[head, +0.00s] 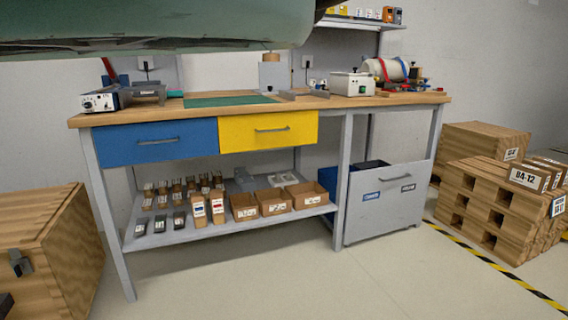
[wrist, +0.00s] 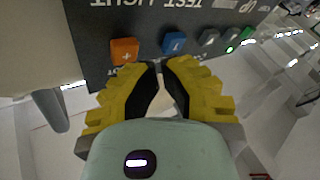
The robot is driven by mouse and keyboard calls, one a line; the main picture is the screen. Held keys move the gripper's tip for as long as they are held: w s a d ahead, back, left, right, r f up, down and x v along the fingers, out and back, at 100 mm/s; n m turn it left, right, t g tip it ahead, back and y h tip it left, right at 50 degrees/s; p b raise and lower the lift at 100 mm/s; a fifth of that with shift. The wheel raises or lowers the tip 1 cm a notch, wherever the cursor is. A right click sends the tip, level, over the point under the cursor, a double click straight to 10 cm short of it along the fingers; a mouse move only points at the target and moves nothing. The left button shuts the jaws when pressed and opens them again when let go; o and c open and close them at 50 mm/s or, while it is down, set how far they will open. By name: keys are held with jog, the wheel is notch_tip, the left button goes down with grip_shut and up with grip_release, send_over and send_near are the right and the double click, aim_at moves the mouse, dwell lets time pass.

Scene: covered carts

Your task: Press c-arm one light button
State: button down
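In the wrist view a dark control panel (wrist: 135,25) fills the top, with upside-down lettering that reads "TEST LIGHT". It carries an orange button (wrist: 124,50) with a plus sign, a blue button (wrist: 174,43), grey buttons (wrist: 208,38) and a green button (wrist: 246,36). A small green light glows near the grey buttons. My gripper (wrist: 160,64) has yellow and black fingers with the tips drawn together and nothing seen held. The tips are at the panel's lower edge, between and below the orange and blue buttons. I cannot tell whether they touch the panel. The head view does not show the panel.
In the head view a workbench (head: 375,103) with a blue drawer (head: 160,143) and a yellow drawer (head: 268,130) stands against the wall. Wooden crates (head: 500,205) are at the right and a wooden box (head: 45,245) is at the left. The floor in front is clear.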

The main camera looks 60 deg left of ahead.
jog(key=shift+d, duration=0.1)
dwell(0.6)
jog(key=shift+s+d, duration=0.1)
jog(key=shift+d, duration=0.45)
dwell(0.5)
jog(key=shift+a+p, duration=0.1)
jog(key=shift+p, duration=0.2)
jog(key=shift+a+p, duration=0.5)
jog(key=shift+a, duration=0.1)
jog(key=shift+w, duration=0.2)
jog(key=shift+w+a+p, duration=0.25)
jog(key=shift+a+p, duration=0.4)
jog(key=shift+a, duration=0.3)
jog(key=shift+w+a+p, duration=0.2)
jog(key=shift+a+p, duration=0.4)
jog(key=shift+a, duration=0.4)
jog(key=shift+w+a+p, duration=0.25)
jog(key=shift+a+p, duration=0.4)
jog(key=shift+a, duration=0.3)
jog(key=shift+r, duration=0.1)
